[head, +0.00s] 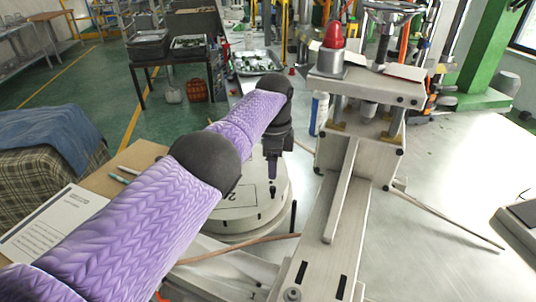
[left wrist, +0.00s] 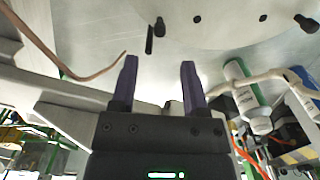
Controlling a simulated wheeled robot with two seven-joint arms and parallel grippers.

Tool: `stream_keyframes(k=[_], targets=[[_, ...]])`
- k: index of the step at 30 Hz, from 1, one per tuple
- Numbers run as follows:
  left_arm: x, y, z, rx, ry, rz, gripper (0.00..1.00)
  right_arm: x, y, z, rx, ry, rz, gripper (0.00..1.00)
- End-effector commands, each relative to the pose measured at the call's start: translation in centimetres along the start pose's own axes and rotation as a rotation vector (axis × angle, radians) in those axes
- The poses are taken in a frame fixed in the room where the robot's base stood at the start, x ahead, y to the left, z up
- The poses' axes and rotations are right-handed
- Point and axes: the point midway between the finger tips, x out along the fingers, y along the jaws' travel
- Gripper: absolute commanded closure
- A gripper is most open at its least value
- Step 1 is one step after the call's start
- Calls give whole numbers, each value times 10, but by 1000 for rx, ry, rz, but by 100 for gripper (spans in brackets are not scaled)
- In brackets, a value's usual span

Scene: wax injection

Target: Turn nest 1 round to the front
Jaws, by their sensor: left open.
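A round grey turntable (head: 236,216) stands left of the press in the head view, partly hidden behind my left arm. A "2" is marked on its top, partly covered; I see no "1", so I cannot tell where nest 1 is. My left gripper (head: 272,176) points down over the turntable's far right part, close to a small dark peg (head: 273,192). In the left wrist view the gripper (left wrist: 159,64) is open with nothing between its purple fingers. The turntable (left wrist: 225,28) fills the top there, with dark pegs (left wrist: 159,27) and holes. My right gripper is not in view.
The metal press (head: 365,90) with a red-capped part (head: 333,36) stands right of the turntable. A sloping bar (head: 342,190) runs down its front. A brown cable (head: 245,246) lies before the turntable. A paper sheet (head: 55,225) lies left. The right tabletop is mostly clear.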

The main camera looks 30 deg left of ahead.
Motion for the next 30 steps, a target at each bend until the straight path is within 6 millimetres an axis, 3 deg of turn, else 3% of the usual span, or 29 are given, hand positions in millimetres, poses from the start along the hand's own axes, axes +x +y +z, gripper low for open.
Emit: stream_keyframes(k=[1, 3, 14, 16, 19, 22, 24, 27, 30], targets=[[-12, 1, -1, 0, 0, 0, 42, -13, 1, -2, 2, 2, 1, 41], [-14, 2, -2, -1, 0, 1, 42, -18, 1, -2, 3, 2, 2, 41], [-13, 3, -3, -2, -1, 1, 42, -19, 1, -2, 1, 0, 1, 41], [-12, 1, 0, -4, 1, -8, 56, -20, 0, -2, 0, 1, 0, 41], [3, -16, 26, -11, 19, -110, 78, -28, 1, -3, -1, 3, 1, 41], [23, -37, 80, 27, 26, -332, 99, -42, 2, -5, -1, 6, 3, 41], [29, -39, 112, 115, 23, -496, 100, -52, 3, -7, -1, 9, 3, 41], [28, -16, 133, 308, 45, -670, 100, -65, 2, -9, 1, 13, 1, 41], [24, 27, 128, 511, 123, -756, 100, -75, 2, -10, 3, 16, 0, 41]])
